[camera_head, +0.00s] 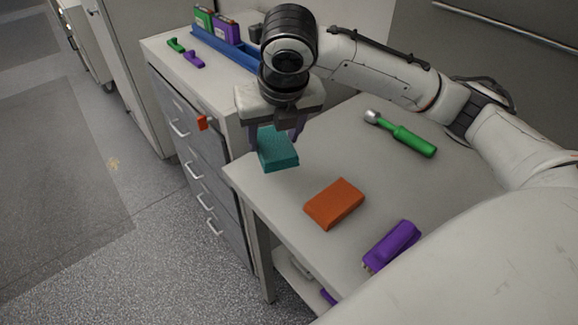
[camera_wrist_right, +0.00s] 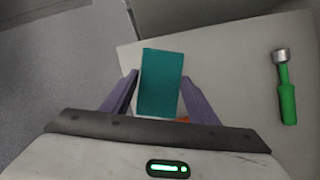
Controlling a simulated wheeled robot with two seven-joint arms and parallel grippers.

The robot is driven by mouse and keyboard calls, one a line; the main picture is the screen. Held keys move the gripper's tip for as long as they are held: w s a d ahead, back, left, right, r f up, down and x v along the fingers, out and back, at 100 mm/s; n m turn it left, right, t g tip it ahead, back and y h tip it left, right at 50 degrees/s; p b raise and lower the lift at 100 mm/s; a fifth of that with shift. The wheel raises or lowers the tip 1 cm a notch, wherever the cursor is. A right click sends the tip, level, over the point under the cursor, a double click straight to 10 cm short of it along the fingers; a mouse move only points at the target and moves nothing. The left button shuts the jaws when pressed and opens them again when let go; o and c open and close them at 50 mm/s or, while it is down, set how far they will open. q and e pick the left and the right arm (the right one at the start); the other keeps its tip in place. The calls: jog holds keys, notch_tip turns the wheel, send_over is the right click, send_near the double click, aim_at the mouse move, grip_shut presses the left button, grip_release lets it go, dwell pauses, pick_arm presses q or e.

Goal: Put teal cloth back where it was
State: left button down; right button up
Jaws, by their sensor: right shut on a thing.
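The teal cloth (camera_head: 279,151) looks like a folded, block-shaped piece. It is at the far left corner of the grey table (camera_head: 330,260) in the head view. My right gripper (camera_head: 276,134) points down and is shut on the teal cloth. In the right wrist view the teal cloth (camera_wrist_right: 161,82) is between the two purple fingers of my right gripper (camera_wrist_right: 160,95). I cannot tell whether its underside touches the tabletop. My left gripper is not in view.
An orange block (camera_head: 334,203), a purple item (camera_head: 391,245) and a green-handled tool (camera_head: 405,138) lie on the table. A drawer cabinet (camera_head: 190,125) stands beyond, with a blue rack (camera_head: 222,46) and small green and purple pieces on top.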

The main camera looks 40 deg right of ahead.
jog(key=d+r+n+y, duration=0.2)
jog(key=d+n, duration=0.2)
jog(key=f, duration=1)
jog(key=shift+w+d+f, duration=0.2)
jog(key=shift+w+d, duration=0.05)
jog(key=shift+w, duration=0.1)
jog(key=o, duration=1)
jog(key=shift+r, duration=0.15)
jog(key=v, duration=1.2)
jog(key=shift+a, duration=0.1)
